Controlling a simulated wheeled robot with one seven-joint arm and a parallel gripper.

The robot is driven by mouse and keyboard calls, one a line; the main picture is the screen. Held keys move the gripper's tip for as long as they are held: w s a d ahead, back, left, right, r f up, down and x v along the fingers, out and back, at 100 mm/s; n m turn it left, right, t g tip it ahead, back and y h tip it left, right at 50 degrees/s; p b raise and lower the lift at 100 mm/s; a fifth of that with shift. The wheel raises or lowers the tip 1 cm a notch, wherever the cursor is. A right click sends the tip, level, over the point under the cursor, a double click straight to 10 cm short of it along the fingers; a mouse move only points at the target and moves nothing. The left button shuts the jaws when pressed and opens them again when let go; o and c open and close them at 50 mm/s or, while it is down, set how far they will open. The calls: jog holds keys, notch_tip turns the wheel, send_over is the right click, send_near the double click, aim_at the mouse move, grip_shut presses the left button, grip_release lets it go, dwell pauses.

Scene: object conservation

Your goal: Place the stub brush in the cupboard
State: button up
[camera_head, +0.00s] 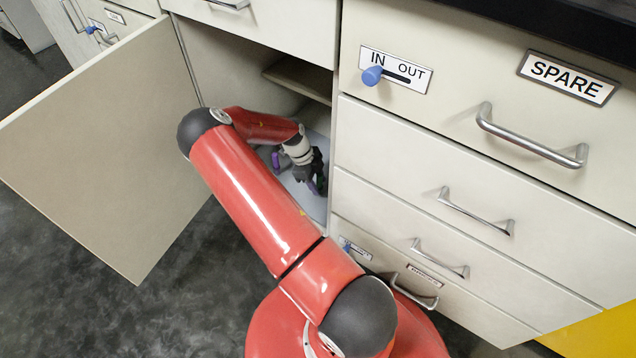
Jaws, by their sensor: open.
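The cupboard (318,208) stands open, with its door (110,150) swung out to the left. My arm reaches in through the opening. My gripper (316,186) is inside, low over the pale cupboard floor, near the right wall. It is open, but its fingers are small and partly hidden by the wrist. Small purple parts and a dark green patch (321,184) show at the gripper. I cannot tell whether any of these belongs to the stub brush, and I do not clearly make out the brush.
A shelf (300,78) crosses the cupboard above my wrist. Drawers with metal handles (530,140) stand to the right, with a blue IN/OUT slider (372,75) and a SPARE label (567,78). The dark floor (60,270) at left is clear.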

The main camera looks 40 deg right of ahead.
jog(key=p+v, duration=0.1)
jog(key=v, duration=1)
jog(key=shift+r, duration=0.1)
